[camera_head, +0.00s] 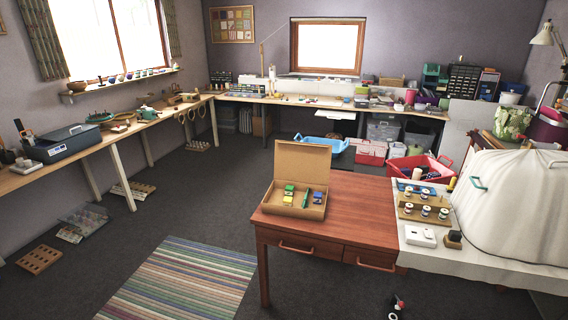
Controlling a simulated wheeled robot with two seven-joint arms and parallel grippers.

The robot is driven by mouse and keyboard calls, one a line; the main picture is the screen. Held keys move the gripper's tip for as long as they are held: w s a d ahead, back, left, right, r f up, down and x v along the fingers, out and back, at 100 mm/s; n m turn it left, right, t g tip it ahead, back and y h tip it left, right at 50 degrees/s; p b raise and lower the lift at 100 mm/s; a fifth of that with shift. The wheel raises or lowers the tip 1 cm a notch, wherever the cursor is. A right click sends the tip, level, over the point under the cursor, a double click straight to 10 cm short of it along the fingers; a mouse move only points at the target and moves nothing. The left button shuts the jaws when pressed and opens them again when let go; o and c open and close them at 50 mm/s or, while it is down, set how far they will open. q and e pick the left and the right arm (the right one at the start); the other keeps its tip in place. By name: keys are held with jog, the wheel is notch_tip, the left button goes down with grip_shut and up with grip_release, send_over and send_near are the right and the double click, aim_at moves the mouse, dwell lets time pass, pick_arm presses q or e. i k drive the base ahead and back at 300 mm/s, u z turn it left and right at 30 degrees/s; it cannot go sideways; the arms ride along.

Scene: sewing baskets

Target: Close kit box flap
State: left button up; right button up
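The kit box (296,209) is an open brown cardboard box on the left part of the wooden table. Its flap (302,163) stands raised at the back edge, roughly upright. Inside lie small green, blue and yellow blocks, a green stick-like item (306,197) and a blue and yellow item (318,197).
The wooden table (362,215) is bare to the right of the box. A spool rack (425,213), a small white device (420,237) and a large pale cover (515,210) stand further right. A striped rug (180,285) lies on the floor at left.

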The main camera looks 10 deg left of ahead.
aim_at(304, 162)
jog(key=u, duration=1.35)
jog(key=i, duration=7.5)
jog(key=z, duration=4.9)
jog(key=i, duration=1.05)
jog(key=z, duration=0.05)
